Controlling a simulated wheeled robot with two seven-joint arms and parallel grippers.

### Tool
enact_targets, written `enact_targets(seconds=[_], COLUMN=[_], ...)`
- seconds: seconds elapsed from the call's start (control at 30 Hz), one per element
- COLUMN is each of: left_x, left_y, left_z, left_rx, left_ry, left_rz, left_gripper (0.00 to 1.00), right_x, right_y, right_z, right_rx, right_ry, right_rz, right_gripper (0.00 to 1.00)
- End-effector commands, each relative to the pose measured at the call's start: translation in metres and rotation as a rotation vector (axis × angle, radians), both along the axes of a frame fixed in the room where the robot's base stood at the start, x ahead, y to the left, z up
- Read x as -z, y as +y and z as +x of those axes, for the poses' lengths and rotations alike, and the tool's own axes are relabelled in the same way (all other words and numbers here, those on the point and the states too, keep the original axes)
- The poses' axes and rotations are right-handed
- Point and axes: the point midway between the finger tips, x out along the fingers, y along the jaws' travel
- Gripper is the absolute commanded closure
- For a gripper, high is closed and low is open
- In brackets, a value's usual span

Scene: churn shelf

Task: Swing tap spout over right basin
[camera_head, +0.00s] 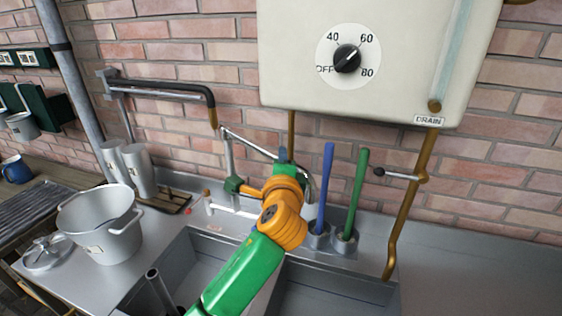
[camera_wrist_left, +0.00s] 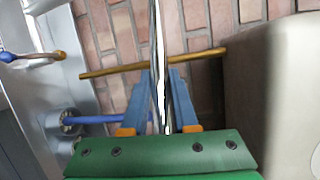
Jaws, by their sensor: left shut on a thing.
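The tap spout (camera_head: 250,143) is a thin chrome tube running from its upright post (camera_head: 229,158) down to the right, with a bent end behind my left gripper (camera_head: 283,156). The left gripper is shut on the spout; in the left wrist view, the chrome tube (camera_wrist_left: 160,60) runs between its two blue fingers (camera_wrist_left: 160,100). My arm hides part of the sink. The left basin (camera_head: 205,262) lies left of my arm and the right basin (camera_head: 335,300) lies right of it. I cannot tell exactly which basin the spout's end is above.
A white water heater (camera_head: 400,85) hangs just above the spout. A blue handle (camera_head: 326,185) and a green handle (camera_head: 355,195) stand in holders right of my gripper. A brass drain pipe (camera_head: 409,215) is further right. A pot (camera_head: 100,222) stands on the left counter.

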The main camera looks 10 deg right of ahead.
Motion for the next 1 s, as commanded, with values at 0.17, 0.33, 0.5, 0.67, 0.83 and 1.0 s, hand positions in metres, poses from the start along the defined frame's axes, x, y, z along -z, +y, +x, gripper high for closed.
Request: enact_targets(seconds=[0.17,0.33,0.5,0.67,0.83,1.0], left_x=[-0.002,-0.002,-0.001,-0.001,-0.004,-0.008], left_y=[0.0,0.0,0.0,0.002,0.006,0.008], left_z=[0.0,0.0,-0.001,-0.018,-0.045,-0.064], left_rx=[0.001,0.001,0.001,0.002,0.003,0.001], left_ry=[-0.005,-0.004,-0.004,-0.005,-0.003,-0.004], left_rz=[-0.001,-0.001,-0.002,-0.004,-0.003,-0.002], left_gripper=[0.48,0.43,0.43,0.43,0.43,0.43], right_x=[0.0,0.0,0.001,0.009,0.02,0.026], right_y=[0.0,0.0,0.0,-0.001,-0.001,-0.001], right_z=[0.0,0.0,0.0,0.0,0.0,0.0], right_rx=[0.0,0.0,0.0,0.0,0.0,-0.001], right_ry=[0.0,0.0,0.0,0.001,0.001,0.001], right_rz=[0.0,0.0,-0.001,-0.001,-0.002,-0.002], right_gripper=[0.5,0.5,0.5,0.5,0.5,0.5])
